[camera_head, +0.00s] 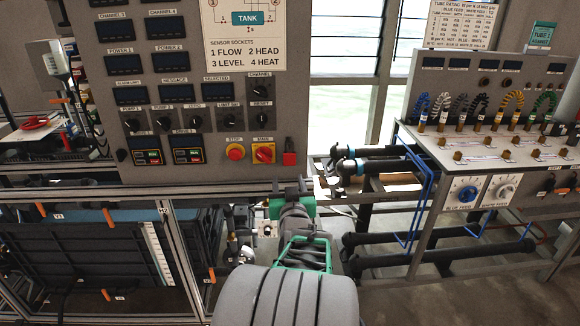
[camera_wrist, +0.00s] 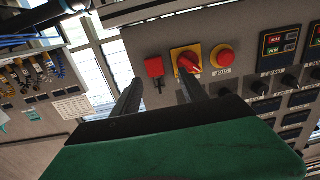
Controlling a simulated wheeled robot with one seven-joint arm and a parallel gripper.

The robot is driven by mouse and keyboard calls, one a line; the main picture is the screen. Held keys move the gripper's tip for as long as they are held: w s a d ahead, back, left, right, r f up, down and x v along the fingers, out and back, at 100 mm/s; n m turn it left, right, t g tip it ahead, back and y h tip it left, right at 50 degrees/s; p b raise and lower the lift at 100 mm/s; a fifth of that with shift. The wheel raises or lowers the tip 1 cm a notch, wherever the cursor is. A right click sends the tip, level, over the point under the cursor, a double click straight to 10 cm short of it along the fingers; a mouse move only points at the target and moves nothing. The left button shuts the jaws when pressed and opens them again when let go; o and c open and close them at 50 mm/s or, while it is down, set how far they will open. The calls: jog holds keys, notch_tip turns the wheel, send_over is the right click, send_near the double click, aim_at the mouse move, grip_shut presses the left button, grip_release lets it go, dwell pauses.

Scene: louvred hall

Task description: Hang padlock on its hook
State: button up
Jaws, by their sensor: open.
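The red padlock (camera_head: 289,159) is at the lower right of the grey control panel, right of the red-and-yellow MAINS switch (camera_head: 264,153). A small dark part, perhaps its shackle or a hook, shows above its body; I cannot tell which. In the wrist view, which is upside down, the padlock (camera_wrist: 154,67) shows close to the MAINS switch (camera_wrist: 187,62). My gripper (camera_head: 291,187) is just below the panel's lower edge in the head view. No separate empty hook is clear.
A red STOP button (camera_head: 235,152) and black knobs sit left of the MAINS switch. A grey bench (camera_head: 470,155) with hose loops and fittings stands at right. Black pipes (camera_head: 370,166) run between it and the panel. Framed dark panels (camera_head: 85,265) stand lower left.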

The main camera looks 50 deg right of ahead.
aim_at(290, 161)
jog(key=shift+h, duration=0.4)
jog(key=x, duration=0.3)
jog(key=b+x, duration=0.1)
jog(key=x, duration=0.2)
jog(key=s+x, duration=0.1)
jog(key=x, duration=0.2)
jog(key=shift+w+d+f+b, duration=0.1)
jog(key=shift+d+b, duration=0.3)
jog(key=shift+d, duration=0.1)
jog(key=shift+w+d+r, duration=0.25)
jog(key=shift+w+d, duration=0.05)
jog(key=shift+f+b, duration=0.15)
jog(key=shift+b, duration=0.5)
jog(key=shift+c, duration=0.4)
grip_shut()
